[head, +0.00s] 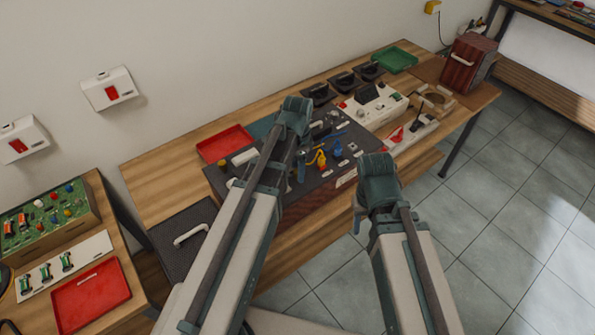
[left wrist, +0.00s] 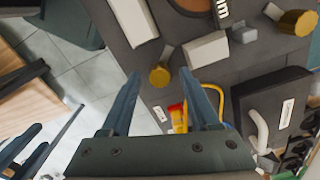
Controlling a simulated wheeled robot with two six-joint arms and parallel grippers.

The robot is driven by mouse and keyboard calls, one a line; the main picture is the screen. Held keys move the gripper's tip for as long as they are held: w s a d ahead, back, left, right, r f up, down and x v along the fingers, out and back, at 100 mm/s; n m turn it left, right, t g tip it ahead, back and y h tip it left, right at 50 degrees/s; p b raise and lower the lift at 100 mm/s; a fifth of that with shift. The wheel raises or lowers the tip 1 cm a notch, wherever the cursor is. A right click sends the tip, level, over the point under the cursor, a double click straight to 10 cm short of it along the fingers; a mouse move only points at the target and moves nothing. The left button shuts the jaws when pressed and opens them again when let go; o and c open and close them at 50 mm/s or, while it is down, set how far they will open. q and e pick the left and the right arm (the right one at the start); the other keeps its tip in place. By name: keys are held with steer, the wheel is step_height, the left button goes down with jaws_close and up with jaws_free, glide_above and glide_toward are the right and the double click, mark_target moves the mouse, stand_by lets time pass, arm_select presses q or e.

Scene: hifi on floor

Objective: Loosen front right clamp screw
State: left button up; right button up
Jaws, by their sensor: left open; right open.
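A dark grey work panel (head: 228,181) with several fixtures lies on the wooden table. In the left wrist view, a brass-coloured knob (left wrist: 160,76) stands on the panel (left wrist: 185,50), between the open blue fingertips of my left gripper (left wrist: 157,73). I cannot tell whether the fingers touch it. A second brass knob (left wrist: 297,22) is at the upper right. I cannot tell which knob is the front right clamp screw. In the head view, my left gripper (head: 300,168) is over the panel, its arm hiding part of it. My right gripper (head: 358,218) is open and empty before the table's front edge.
A yellow part (head: 319,158) and a blue part (head: 337,149) stand on the panel beside my left gripper. A red tray (head: 225,143) is behind. Floor in front right is clear.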

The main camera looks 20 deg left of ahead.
arm_select(q)
steer(key=shift+c, duration=0.4)
jaws_close()
steer(key=shift+n, duration=0.3)
steer(key=n, duration=0.4)
steer(key=shift+n, duration=0.3)
steer(key=n, duration=1)
steer(key=shift+n, duration=0.4)
steer(key=n, duration=0.5)
steer(key=shift+n, duration=0.3)
